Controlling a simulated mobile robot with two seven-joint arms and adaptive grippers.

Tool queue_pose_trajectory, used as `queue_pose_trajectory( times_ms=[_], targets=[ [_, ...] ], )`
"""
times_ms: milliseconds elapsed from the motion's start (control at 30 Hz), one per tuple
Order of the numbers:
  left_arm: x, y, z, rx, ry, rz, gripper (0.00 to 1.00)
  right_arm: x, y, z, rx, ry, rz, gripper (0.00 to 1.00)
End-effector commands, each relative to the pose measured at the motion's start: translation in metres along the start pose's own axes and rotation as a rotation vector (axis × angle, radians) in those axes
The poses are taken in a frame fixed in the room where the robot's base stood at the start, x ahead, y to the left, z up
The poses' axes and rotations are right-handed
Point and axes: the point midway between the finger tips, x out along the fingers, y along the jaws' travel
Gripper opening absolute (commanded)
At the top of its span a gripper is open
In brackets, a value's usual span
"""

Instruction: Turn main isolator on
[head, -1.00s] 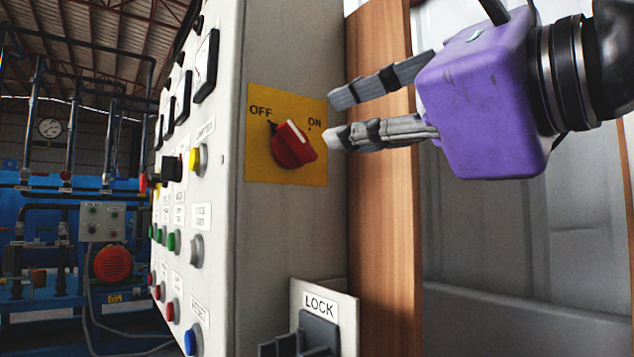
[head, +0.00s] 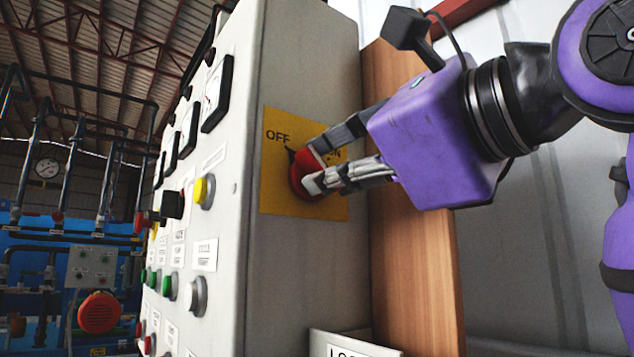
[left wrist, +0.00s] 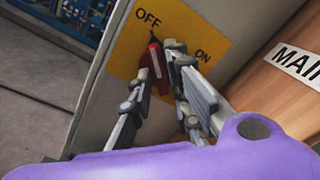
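The red rotary isolator knob (head: 298,178) sits on a yellow plate (head: 277,204) marked OFF and ON, on the side of the grey control cabinet. It also shows in the left wrist view (left wrist: 151,64), with its pointer toward OFF. My left gripper (head: 314,166) is at the knob, with one finger on either side of it. The fingers are parted; whether they touch the knob I cannot tell. They cover part of the knob and of the ON label in the head view. My right gripper is not in view.
The cabinet front (head: 225,150) carries several buttons, gauges and switches. A wooden post (head: 410,270) stands just right of the cabinet. A lock plate (head: 350,345) is below the isolator, partly cut off. Blue machinery stands behind at the left.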

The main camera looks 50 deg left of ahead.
Motion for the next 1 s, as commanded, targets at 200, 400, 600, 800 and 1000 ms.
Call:
queue_pose_trajectory(
  times_ms=[200, 400, 600, 800, 1000],
  targets=[
    [0.001, -0.001, 0.000, 0.000, 0.001, -0.002, 0.17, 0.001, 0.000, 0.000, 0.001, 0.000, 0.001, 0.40],
    [0.001, -0.001, 0.000, 0.000, 0.001, -0.002, 0.08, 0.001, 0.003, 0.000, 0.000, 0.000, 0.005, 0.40],
    [0.001, -0.001, 0.000, 0.000, 0.001, -0.002, 0.00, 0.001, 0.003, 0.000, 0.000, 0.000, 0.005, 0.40],
    [0.001, -0.001, 0.001, 0.014, 0.001, -0.002, 0.00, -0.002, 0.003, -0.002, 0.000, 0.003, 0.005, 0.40],
    [0.001, -0.002, 0.003, 0.088, 0.002, 0.001, 0.00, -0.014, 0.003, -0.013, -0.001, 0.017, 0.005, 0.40]
  ],
)
